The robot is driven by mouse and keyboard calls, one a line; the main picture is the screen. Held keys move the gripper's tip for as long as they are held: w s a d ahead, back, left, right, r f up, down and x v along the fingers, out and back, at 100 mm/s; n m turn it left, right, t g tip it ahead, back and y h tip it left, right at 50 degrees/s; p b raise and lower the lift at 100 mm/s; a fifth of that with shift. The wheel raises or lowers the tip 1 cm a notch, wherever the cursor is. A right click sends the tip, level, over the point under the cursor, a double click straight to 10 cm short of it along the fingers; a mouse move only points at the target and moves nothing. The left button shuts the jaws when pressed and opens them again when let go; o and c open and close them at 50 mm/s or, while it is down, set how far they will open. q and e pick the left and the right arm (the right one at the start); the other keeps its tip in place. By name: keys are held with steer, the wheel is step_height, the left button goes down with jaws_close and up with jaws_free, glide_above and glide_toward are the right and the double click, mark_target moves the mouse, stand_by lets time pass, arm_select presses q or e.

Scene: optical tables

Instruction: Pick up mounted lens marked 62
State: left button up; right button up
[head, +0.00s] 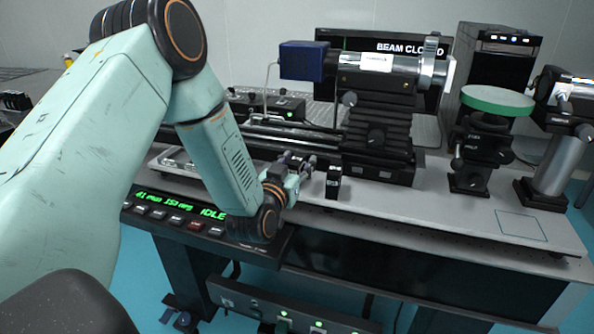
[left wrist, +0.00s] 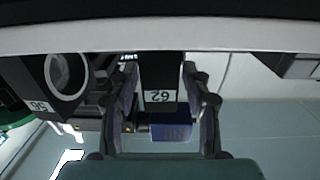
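The mounted lens marked 62 (left wrist: 160,78) is a black block with a white label. It shows upside down in the left wrist view, between the two fingers of my left gripper (left wrist: 161,72). The fingertips lie close along its two sides; I cannot tell whether they touch it. Its base meets the pale table surface. In the head view my left gripper (head: 300,161) is low over the table's front part, and the lens between its fingers is mostly hidden there. My right gripper is not in view.
A second mounted lens, marked 56 (left wrist: 66,78), stands close beside; a small black mount (head: 333,182) is just right of my gripper. Behind is a black stage with a blue-ended tube (head: 302,61). A green disc stand (head: 497,99) is at right. The table's right front (head: 430,205) is clear.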

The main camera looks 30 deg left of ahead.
arm_select(q)
steer(key=shift+w, duration=0.1)
steer(key=shift+c, duration=1.4)
steer(key=shift+a, duration=0.1)
steer(key=c, duration=0.4)
jaws_close()
steer(key=shift+r, duration=0.1)
